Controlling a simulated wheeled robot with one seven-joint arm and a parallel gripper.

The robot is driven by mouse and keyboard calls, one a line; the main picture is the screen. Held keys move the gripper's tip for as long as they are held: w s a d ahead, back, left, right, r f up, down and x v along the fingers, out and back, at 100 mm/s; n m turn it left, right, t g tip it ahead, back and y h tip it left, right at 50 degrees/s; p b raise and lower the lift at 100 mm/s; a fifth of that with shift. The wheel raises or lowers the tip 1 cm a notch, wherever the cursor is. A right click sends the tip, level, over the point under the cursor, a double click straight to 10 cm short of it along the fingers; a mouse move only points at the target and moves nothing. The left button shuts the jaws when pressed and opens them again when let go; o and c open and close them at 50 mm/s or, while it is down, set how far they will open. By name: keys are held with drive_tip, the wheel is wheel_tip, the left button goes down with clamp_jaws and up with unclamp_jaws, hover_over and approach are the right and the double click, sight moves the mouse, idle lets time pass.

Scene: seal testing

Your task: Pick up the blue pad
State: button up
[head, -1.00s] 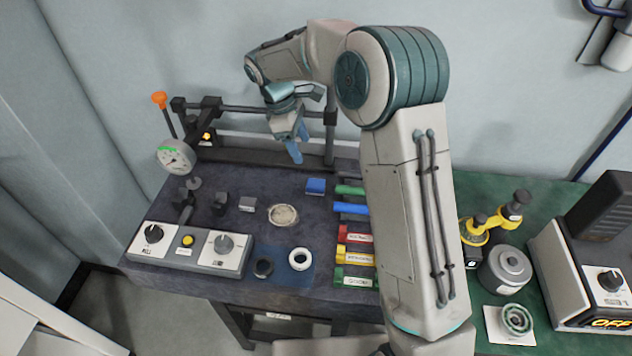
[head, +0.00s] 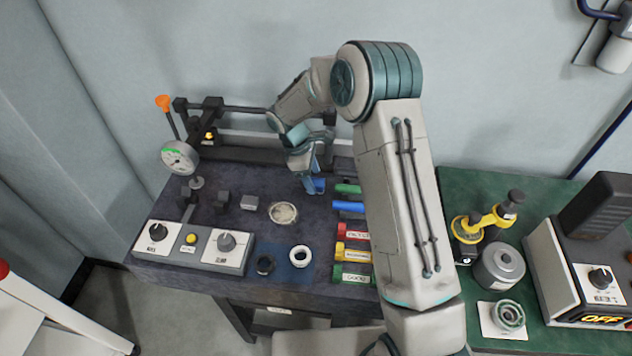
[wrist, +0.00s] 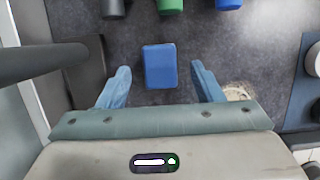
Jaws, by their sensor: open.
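The blue pad (wrist: 160,66) is a small blue block lying flat on the dark bench top. In the wrist view it sits between and just beyond the two blue fingertips of my gripper (wrist: 161,80). A gap shows on each side of it. In the head view my gripper (head: 311,186) is over the pad (head: 319,184) and partly hides it. My gripper is open and empty. I cannot tell its exact height above the pad.
Colored blocks, including a green one (head: 348,188) and a blue one (head: 348,206), lie right of the pad. A round pale disc (head: 283,213) lies to the left. A horizontal dark bar (wrist: 40,62) passes close to my gripper's left in the wrist view.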

drive_tip(key=shift+x, duration=0.95)
drive_tip(key=c, duration=1.1)
drive_tip(key=shift+r, duration=0.1)
drive_tip(key=shift+a+r, duration=0.1)
drive_tip(key=shift+r, duration=0.35)
wheel_tip(320, 180, up, 3)
drive_tip(key=shift+w+f+b, duration=0.1)
drive_tip(key=shift+b, duration=0.55)
drive_tip(key=s+d+r, duration=0.2)
drive_tip(key=d, duration=0.1)
drive_tip(key=s+d+r+b, duration=0.1)
drive_tip(key=s+d+r, duration=0.1)
drive_tip(key=d, duration=0.1)
drive_tip(key=s+d+r+b, duration=0.1)
drive_tip(key=s+d+r, duration=0.1)
drive_tip(key=d+r, duration=0.1)
drive_tip(key=shift+s+d+r, duration=0.1)
drive_tip(key=shift+s+d, duration=0.15)
drive_tip(key=shift+d, duration=0.2)
